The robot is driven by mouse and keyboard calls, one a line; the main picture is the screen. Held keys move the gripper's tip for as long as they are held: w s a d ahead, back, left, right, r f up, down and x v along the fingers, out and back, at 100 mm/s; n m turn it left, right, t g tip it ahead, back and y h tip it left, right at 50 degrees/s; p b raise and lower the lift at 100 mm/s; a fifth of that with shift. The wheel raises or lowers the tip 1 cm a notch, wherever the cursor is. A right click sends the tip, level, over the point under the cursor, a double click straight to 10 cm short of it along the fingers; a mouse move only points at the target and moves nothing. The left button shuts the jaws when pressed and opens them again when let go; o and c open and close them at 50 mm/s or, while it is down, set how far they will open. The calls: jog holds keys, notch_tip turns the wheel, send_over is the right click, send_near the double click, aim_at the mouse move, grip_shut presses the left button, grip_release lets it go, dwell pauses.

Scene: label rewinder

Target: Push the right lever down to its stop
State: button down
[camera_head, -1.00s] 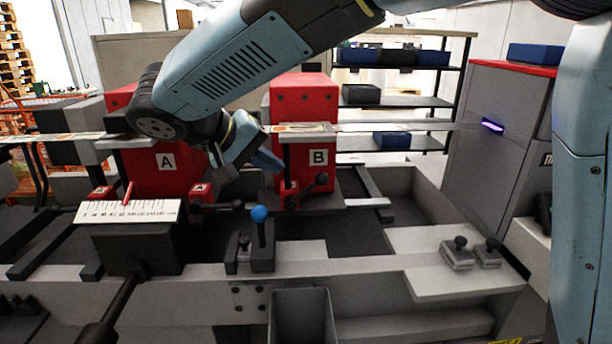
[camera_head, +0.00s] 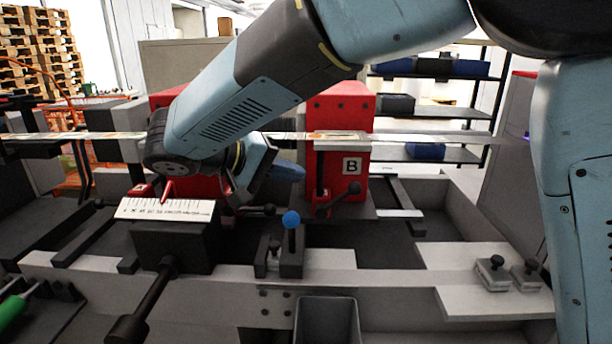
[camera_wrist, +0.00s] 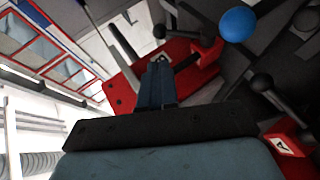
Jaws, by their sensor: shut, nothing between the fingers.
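The right lever (camera_head: 337,198), dark with a black ball knob, slants up to the right in front of the red block marked B (camera_head: 345,105). Another dark ball-ended lever (camera_head: 262,210) lies to the left, low and nearly level. My gripper (camera_head: 298,172) is shut and empty, left of block B and of the right lever's knob, apart from that knob in the picture. In the wrist view my shut fingers (camera_wrist: 160,68) point toward a red block with dark ball-ended levers beyond. I cannot tell which of these is the right lever.
A blue-knobbed lever (camera_head: 291,221) stands upright in front. A white scale plate (camera_head: 165,209) with a red pointer is at the left. A grey open bin (camera_head: 327,318) is at the front, a pale plate with two dark knobs (camera_head: 480,278) at the right. My arm hides most of the left red block.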

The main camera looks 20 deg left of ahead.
aim_at(349, 187)
jog(key=x, duration=1.2)
jog(key=shift+w+d+f, duration=0.15)
jog(key=shift+d+f, duration=0.05)
